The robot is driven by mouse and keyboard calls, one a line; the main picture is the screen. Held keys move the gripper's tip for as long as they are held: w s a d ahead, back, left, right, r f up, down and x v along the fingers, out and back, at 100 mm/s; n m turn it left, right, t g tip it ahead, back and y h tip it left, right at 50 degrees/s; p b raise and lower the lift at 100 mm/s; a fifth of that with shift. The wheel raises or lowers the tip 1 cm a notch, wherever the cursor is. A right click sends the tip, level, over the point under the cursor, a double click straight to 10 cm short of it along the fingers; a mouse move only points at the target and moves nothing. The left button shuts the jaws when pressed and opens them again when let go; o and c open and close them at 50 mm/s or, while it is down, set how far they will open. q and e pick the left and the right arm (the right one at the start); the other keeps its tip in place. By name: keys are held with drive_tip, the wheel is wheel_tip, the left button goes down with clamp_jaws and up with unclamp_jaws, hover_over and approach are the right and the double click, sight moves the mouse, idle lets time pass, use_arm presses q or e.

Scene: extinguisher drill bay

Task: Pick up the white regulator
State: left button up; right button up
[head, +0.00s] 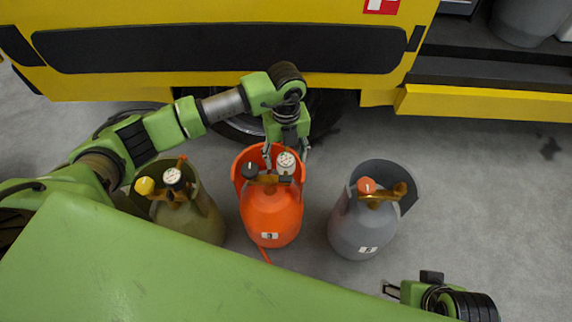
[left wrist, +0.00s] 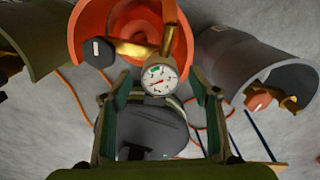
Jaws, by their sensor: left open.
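The white regulator, a round white-faced gauge (head: 286,160), sits on brass fittings at the top of the orange cylinder (head: 272,215). It also shows in the left wrist view (left wrist: 160,78), its dial facing the camera. My left gripper (head: 287,151) is open above the orange cylinder, its fingers on either side of the gauge in the head view. In the left wrist view the gauge lies between and just beyond the open fingertips (left wrist: 160,97); I see no contact. My right gripper (head: 391,290) is at the lower right, apart from the cylinders; its opening is unclear.
An olive cylinder (head: 202,222) with a yellow knob and another white-faced gauge (head: 173,176) stands left. A grey cylinder (head: 360,228) with an orange knob stands right. A black knob (head: 250,171) sits beside the regulator. A yellow vehicle (head: 340,88) stands behind. Floor at right is clear.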

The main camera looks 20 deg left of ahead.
use_arm(q)
wheel_tip(320, 180, down, 2)
drive_tip(key=shift+f, duration=0.1)
drive_tip(key=c, duration=1.2)
